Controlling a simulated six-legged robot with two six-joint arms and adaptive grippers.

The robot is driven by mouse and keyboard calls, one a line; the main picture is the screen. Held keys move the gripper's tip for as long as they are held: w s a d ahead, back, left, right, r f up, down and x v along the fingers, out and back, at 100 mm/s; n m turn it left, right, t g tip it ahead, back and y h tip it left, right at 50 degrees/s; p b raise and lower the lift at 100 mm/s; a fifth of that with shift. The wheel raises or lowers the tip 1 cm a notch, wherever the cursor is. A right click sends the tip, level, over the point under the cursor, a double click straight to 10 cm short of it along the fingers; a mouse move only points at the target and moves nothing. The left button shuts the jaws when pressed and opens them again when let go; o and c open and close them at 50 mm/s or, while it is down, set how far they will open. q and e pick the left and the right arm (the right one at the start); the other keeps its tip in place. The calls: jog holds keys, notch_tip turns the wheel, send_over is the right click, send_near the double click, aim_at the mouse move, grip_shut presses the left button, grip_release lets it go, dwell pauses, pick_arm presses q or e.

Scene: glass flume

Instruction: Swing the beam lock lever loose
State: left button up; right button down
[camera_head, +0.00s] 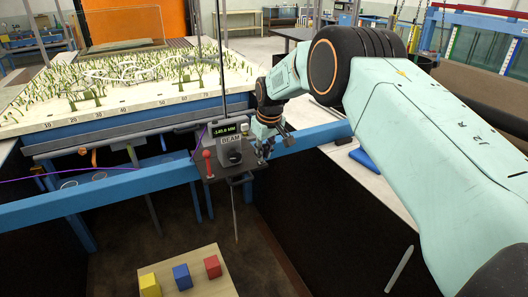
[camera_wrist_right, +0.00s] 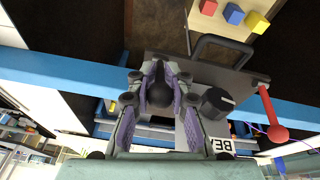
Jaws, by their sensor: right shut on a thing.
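A grey carriage block (camera_head: 230,150) with a green digital readout and a BEAM label sits on the blue beam (camera_head: 110,190). A red lever with a round ball end (camera_head: 207,158) stands at its left side; it also shows in the wrist view (camera_wrist_right: 270,115), apart from my gripper. My right gripper (camera_head: 264,150) is at the block's right side. In the wrist view its purple-padded fingers (camera_wrist_right: 159,95) are shut around a dark rounded knob (camera_wrist_right: 159,90). The knob's lower part is hidden, and I cannot tell which handle is the beam lock lever. My left gripper is out of view.
A black ribbed dial (camera_wrist_right: 216,103) sits close beside my right fingers. A dark loop handle (camera_wrist_right: 222,42) is on the plate's edge. A wooden board (camera_head: 190,270) with yellow, blue and red blocks lies below the beam. A planted model bed (camera_head: 120,75) stands behind.

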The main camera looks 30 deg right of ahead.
jog(key=c, duration=1.2)
grip_release()
jog(key=shift+o, duration=0.2)
jog(key=v, duration=1.2)
